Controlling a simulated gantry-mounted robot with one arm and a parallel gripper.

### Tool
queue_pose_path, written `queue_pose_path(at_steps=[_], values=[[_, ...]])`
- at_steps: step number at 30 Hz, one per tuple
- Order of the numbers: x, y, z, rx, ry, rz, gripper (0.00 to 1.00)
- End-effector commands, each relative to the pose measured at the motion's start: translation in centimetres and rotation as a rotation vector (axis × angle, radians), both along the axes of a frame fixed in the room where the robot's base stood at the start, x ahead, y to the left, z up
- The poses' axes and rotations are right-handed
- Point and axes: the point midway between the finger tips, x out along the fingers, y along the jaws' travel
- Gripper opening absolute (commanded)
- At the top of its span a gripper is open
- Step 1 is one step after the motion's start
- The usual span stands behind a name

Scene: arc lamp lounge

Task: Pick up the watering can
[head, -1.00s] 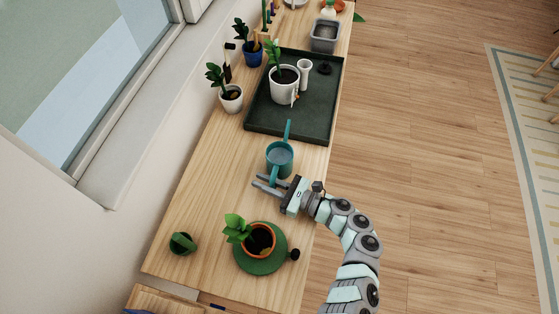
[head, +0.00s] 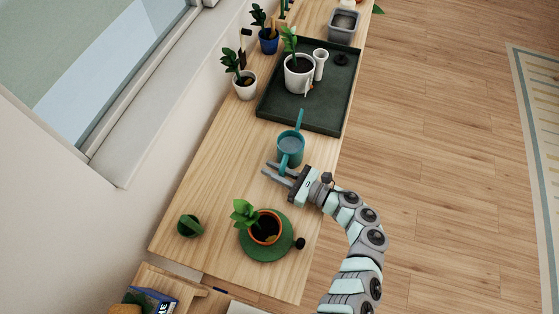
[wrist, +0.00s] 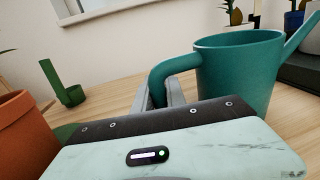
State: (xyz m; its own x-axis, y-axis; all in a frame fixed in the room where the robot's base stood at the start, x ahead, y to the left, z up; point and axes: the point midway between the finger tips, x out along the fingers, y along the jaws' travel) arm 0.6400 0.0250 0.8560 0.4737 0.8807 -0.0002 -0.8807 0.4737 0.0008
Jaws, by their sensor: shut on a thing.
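The teal watering can (head: 291,149) stands on the wooden table, its spout toward the dark green tray and its handle toward my gripper. My gripper (head: 281,172) is at the handle side, low over the table. In the wrist view the watering can (wrist: 238,70) is large at the right, and its curved handle (wrist: 172,68) drops between the fingers. My gripper (wrist: 160,95) is shut on the handle. The lower end of the handle is hidden behind the gripper body.
A terracotta pot with a plant (head: 265,228) stands on a green round base (head: 268,247) close in front. The dark green tray (head: 322,119) holds a white pot (head: 298,75) and white vase. A small green object (head: 189,226) is at the left. Bare table lies left of the can.

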Motion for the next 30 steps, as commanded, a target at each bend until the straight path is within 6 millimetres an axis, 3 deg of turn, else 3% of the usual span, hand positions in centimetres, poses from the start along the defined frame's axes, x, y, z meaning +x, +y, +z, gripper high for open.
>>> queue_pose_path(at_steps=[5,10,21,30], values=[[0.0,-0.1,1.0,-0.001,-0.003,0.001,0.00],[-0.1,0.0,3.3,-0.003,-0.004,0.002,0.00],[0.0,0.0,13.9,-0.002,-0.007,0.001,0.00],[0.0,0.0,19.0,-0.001,-0.004,0.001,0.00]])
